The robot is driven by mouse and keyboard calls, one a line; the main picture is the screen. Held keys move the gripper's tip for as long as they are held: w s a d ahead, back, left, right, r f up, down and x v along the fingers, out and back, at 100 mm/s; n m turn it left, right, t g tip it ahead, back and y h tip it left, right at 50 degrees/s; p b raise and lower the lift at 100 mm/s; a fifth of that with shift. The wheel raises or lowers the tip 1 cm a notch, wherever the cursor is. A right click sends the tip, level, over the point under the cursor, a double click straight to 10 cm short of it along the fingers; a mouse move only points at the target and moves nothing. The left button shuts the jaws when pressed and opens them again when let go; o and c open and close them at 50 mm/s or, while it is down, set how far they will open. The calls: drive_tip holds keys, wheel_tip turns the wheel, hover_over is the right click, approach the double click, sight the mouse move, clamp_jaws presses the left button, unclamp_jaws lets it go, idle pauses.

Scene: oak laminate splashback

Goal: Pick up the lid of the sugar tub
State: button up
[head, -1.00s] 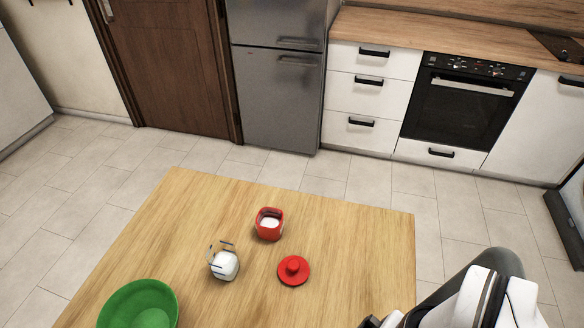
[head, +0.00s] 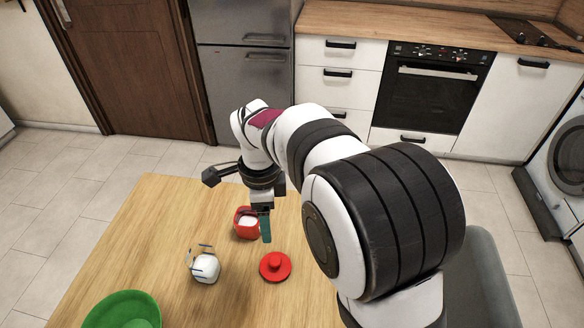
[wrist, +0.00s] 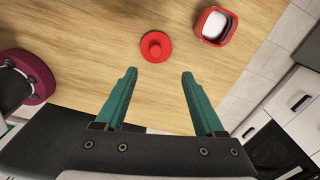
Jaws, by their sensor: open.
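The round red lid (head: 275,266) with a knob on top lies flat on the wooden table, beside the tub. It also shows in the wrist view (wrist: 156,46), ahead of the fingertips and roughly between their lines. The red sugar tub (head: 246,224) stands open with white contents; in the wrist view the tub (wrist: 215,26) is to the right of the lid. My gripper (wrist: 159,72) is open, with two teal fingers and nothing between them. In the head view my gripper (head: 265,224) hangs above the table near the tub and partly overlaps it.
A white object with thin dark-blue parts (head: 205,267) stands left of the lid. A green bowl (head: 123,310) is at the table's front left.

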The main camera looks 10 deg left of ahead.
sight(275, 260)
drive_tip(key=f, duration=0.5)
drive_tip(key=d+f, duration=0.1)
drive_tip(key=f, duration=0.9)
drive_tip(key=shift+s+d+f, duration=0.15)
drive_tip(key=shift+s+f, duration=0.15)
drive_tip(key=shift+f, duration=0.1)
clamp_jaws()
